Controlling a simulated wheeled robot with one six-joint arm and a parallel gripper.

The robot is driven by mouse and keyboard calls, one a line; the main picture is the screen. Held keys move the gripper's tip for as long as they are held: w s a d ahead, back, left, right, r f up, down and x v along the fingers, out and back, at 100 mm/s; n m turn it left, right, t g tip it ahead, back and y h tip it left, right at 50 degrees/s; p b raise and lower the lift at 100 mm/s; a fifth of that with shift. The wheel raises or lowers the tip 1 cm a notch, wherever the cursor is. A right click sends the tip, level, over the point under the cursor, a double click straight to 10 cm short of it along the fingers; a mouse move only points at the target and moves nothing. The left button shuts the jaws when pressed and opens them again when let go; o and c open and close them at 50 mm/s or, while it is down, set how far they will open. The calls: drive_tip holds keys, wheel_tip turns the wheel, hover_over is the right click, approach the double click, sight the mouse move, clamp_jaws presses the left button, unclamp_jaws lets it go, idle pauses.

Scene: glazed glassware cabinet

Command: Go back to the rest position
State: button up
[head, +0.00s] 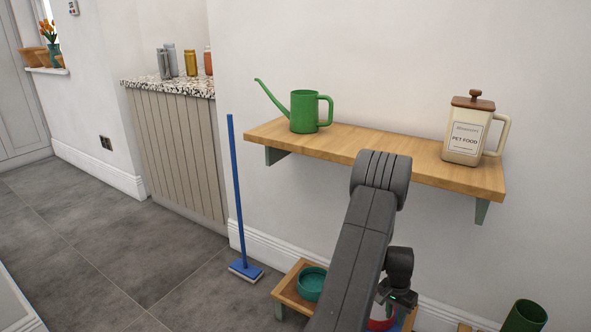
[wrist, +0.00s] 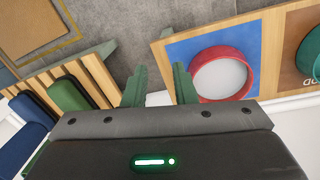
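My gripper (head: 398,297) hangs low in front of the wall shelf, at the end of my dark arm. A red bowl (wrist: 249,68) with a pale inside sits on a blue mat (wrist: 182,50) just right of the fingers. The fingertips look close to the mat's edge; I cannot tell whether they touch it. In the head view the red bowl (head: 381,323) is mostly hidden by my arm.
A low wooden feeding stand (head: 289,292) holds a teal bowl (head: 311,283). The wall shelf (head: 425,168) above carries a green watering can (head: 304,112) and a pet food jar (head: 465,135). A blue broom (head: 237,195) leans left. Grey floor (head: 100,235) is open at left.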

drive_tip(key=w+a+r+n+p, duration=0.1)
drive_tip(key=w+a+r+p, duration=0.1)
drive_tip(key=a+r+p, duration=0.3)
drive_tip(key=w+a+r+n+p, duration=0.2)
drive_tip(key=a+r+p, duration=0.3)
drive_tip(key=r, duration=0.6)
drive_tip(key=shift+w+a+r+p, duration=0.15)
drive_tip(key=shift+w+r+p, duration=0.3)
drive_tip(key=shift+w, duration=0.3)
drive_tip(key=shift+f, duration=0.1)
